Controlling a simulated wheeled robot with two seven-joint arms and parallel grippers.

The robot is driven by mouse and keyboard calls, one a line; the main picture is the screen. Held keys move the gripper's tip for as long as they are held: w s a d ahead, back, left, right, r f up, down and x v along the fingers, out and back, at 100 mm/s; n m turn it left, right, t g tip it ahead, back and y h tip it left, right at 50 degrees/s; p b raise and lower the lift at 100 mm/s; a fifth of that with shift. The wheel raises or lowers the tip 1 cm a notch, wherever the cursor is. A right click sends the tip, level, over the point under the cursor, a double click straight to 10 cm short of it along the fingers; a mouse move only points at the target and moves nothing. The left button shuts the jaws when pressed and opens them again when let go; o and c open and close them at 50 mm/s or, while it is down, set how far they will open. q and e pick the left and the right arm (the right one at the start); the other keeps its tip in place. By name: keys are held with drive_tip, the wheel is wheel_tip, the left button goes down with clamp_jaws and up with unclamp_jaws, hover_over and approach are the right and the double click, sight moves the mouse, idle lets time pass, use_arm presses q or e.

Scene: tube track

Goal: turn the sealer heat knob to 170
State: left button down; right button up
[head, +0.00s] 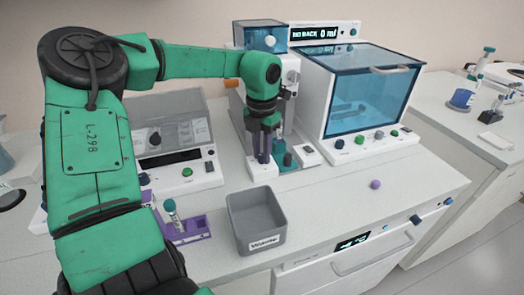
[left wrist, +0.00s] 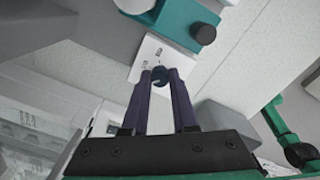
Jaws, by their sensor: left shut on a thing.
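My left gripper (head: 263,157) points down at the front of a white and teal bench device (head: 283,156) in the head view. In the left wrist view its two purple fingers (left wrist: 161,84) are shut on a small dark blue round knob (left wrist: 160,74). The knob sits on a white panel (left wrist: 150,55) with small dark marks. The marks are too small to read, so I cannot tell the knob's setting. In the head view the knob is hidden by the fingers. My right gripper is in neither view.
A blue-windowed cabinet (head: 365,92) stands right of the gripper, and a machine with a clear lid (head: 172,125) stands left. A grey bin (head: 255,218) and a purple tube rack (head: 190,229) are in front. A purple knob-like piece (head: 375,184) is near the counter's front edge.

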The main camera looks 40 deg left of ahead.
sight(261, 155)
use_arm(q)
drive_tip(key=m, duration=0.4)
drive_tip(key=shift+r+m, duration=0.1)
drive_tip(key=shift+m, duration=0.2)
drive_tip(key=m, duration=0.4)
drive_tip(key=shift+w+m, duration=0.1)
drive_tip(key=shift+m, duration=0.2)
drive_tip(key=shift+r, duration=0.1)
drive_tip(key=c, duration=0.9)
unclamp_jaws()
drive_tip(key=shift+o, duration=1.1)
wheel_tip(261, 155, up, 14)
drive_tip(key=shift+r, duration=0.2)
